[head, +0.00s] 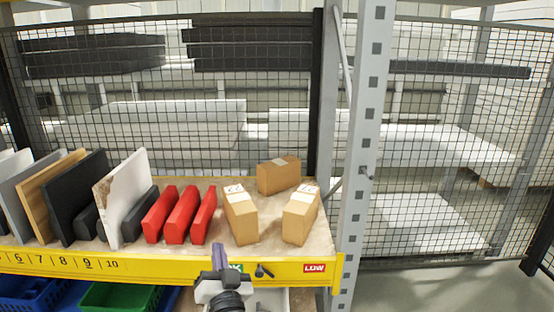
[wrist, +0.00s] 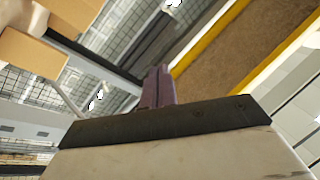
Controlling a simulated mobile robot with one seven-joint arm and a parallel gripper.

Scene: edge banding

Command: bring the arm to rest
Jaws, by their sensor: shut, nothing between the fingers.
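My gripper (head: 218,257) shows at the bottom middle of the head view, in front of the yellow shelf edge. Its purple-grey fingers point up and are closed together. In the wrist view the fingers (wrist: 158,86) stand side by side with nothing between them. The gripper appears clear of the boxes and boards on the shelf.
The shelf (head: 219,230) holds red blocks (head: 181,214), cardboard boxes (head: 240,214) and upright boards (head: 123,198). A yellow beam (head: 140,264) runs along its front. A grey post (head: 364,150) stands right of it. Blue and green bins (head: 118,297) sit below. Mesh fencing (head: 440,150) closes the back.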

